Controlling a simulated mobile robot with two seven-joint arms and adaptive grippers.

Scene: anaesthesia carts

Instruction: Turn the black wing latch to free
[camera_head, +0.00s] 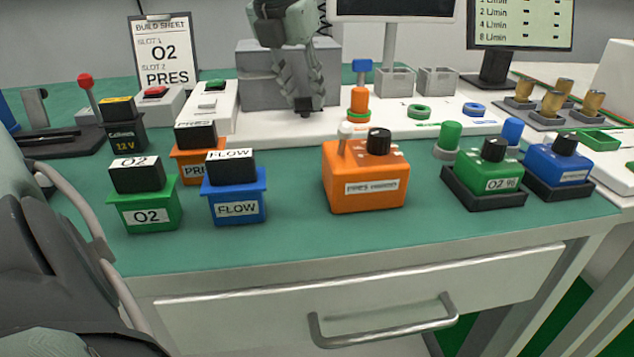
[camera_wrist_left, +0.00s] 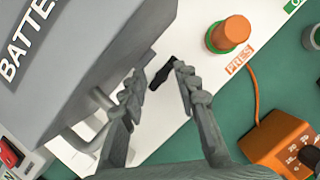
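The black wing latch (camera_wrist_left: 161,73) shows in the left wrist view, a small dark bar lying slantwise on the white board beside the grey battery housing (camera_wrist_left: 75,70). My left gripper (camera_wrist_left: 165,75) is open, its two ridged grey fingers on either side of the latch. The latch's upper end is close to the right fingertip; I cannot tell whether they touch. In the head view my left gripper (camera_head: 301,98) points down in front of the grey housing (camera_head: 258,75), with a small dark piece at its fingertips. My right gripper is not in view.
An orange PRES fitting (camera_wrist_left: 230,34) stands right of the gripper on the white board. An orange vaporizer-like box (camera_head: 362,190) stands nearer on the green top. O2 (camera_head: 145,210) and FLOW (camera_head: 236,205) modules stand front left. A drawer handle (camera_head: 383,325) projects in front.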

